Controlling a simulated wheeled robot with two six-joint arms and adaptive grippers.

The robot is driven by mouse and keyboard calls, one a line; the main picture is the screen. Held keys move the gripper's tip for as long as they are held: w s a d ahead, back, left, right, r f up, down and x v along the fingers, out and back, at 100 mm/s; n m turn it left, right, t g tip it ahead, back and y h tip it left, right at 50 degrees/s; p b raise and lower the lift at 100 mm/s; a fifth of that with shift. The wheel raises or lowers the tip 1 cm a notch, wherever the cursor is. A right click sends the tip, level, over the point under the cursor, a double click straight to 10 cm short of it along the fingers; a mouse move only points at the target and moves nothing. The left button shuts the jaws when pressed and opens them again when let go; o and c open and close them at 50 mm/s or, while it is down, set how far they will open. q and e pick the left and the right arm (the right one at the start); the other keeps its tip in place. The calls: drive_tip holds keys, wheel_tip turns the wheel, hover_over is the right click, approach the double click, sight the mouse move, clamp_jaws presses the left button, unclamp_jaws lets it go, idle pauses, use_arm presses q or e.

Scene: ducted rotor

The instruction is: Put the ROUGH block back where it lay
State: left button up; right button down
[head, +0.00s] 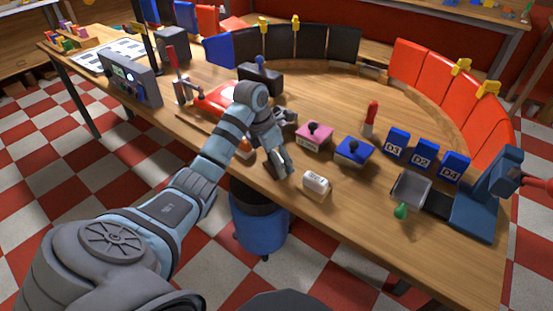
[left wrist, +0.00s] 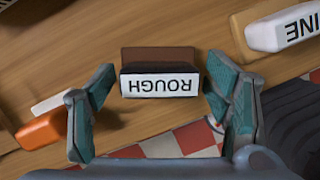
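The ROUGH block (left wrist: 159,74) is dark brown with a white label, which reads upside down in the left wrist view. It appears to rest on the wooden table near the front edge. My left gripper (left wrist: 158,112) is open, with one teal-padded finger on each side of the block and a visible gap to both. In the head view my left gripper (head: 278,163) is low over the front edge, and I cannot make out the ROUGH block there. My right gripper is not in view.
A white FINE block (head: 316,185) lies just right of my left gripper; it also shows in the left wrist view (left wrist: 284,28). Pink (head: 315,136) and blue (head: 354,151) knobbed boxes stand behind. An orange-and-white object (left wrist: 40,130) lies on the other side. The table edge is close.

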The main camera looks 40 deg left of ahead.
use_arm(q)
drive_tip(key=p+v, duration=0.1)
drive_tip(key=v, duration=0.5)
drive_tip(key=shift+a+r, duration=0.1)
drive_tip(key=shift+r, duration=0.1)
wheel_tip(320, 180, up, 6)
drive_tip(key=p, duration=0.5)
hover_over(271, 168)
drive_tip(key=s, duration=0.2)
drive_tip(key=shift+w+a+f, duration=0.2)
drive_tip(key=shift+w+a, duration=0.05)
drive_tip(key=shift+a, duration=0.1)
